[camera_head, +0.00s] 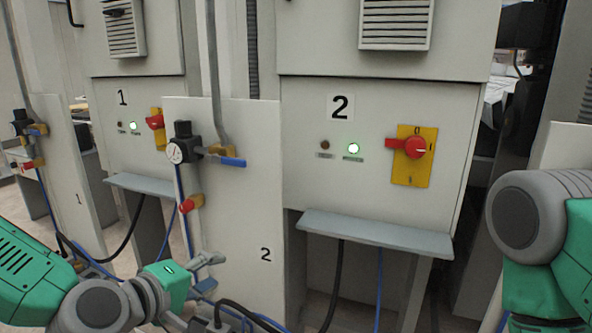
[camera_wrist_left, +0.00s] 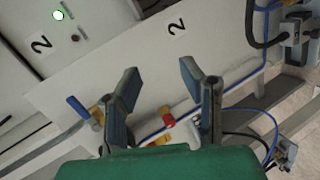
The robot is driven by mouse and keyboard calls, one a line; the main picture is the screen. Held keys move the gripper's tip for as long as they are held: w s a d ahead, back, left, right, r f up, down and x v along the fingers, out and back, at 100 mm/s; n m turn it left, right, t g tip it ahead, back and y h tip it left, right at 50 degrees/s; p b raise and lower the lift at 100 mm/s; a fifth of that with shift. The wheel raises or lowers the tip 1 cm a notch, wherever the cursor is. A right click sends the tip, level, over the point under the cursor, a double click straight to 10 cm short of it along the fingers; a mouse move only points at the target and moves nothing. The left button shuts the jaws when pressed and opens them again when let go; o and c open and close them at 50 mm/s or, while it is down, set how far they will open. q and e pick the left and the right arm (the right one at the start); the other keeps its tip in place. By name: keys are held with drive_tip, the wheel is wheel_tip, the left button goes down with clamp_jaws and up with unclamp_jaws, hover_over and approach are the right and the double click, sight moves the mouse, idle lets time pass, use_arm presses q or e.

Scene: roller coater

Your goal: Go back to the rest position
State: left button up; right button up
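My left gripper (camera_head: 207,274) is low in the head view, in front of the panel marked 2. In the left wrist view its two fingers (camera_wrist_left: 158,82) stand apart with nothing between them. Cabinet 2 (camera_head: 303,192) has a lit green lamp (camera_head: 354,148) and a red rotary switch (camera_head: 415,147) on a yellow plate. My right arm shows at the right edge of the head view, but its gripper is out of view.
Beside cabinet 2, a side panel (camera_head: 232,185) carries a gauge (camera_head: 175,152), a blue-handled valve (camera_head: 231,162) and a red-handled valve (camera_head: 191,203). A grey ledge (camera_head: 375,234) juts out below the switch. Cabinet 1 (camera_head: 121,160) stands at the left. Cables and hoses run low down.

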use_arm(q)
drive_tip(key=s+a+f+m+g+y, duration=0.1)
drive_tip(key=s+f+m+g, duration=0.25)
drive_tip(key=s+f, duration=0.6)
drive_tip(key=s+a+f+m+g+y, duration=0.15)
drive_tip(key=s+f+m+g, duration=0.35)
drive_tip(key=f, duration=0.8)
drive_tip(key=s+a+f+m+g+y, duration=0.1)
drive_tip(key=s+a+f+y, duration=0.1)
drive_tip(key=s, duration=0.6)
drive_tip(key=s+a+f+m+g+y, duration=0.1)
drive_tip(key=s+a+f+g, duration=0.1)
drive_tip(key=s+a+f, duration=0.3)
drive_tip(key=s+a, duration=0.2)
drive_tip(key=s, duration=0.1)
drive_tip(key=shift+f+m+y, duration=0.25)
drive_tip(key=shift+m+y, duration=0.1)
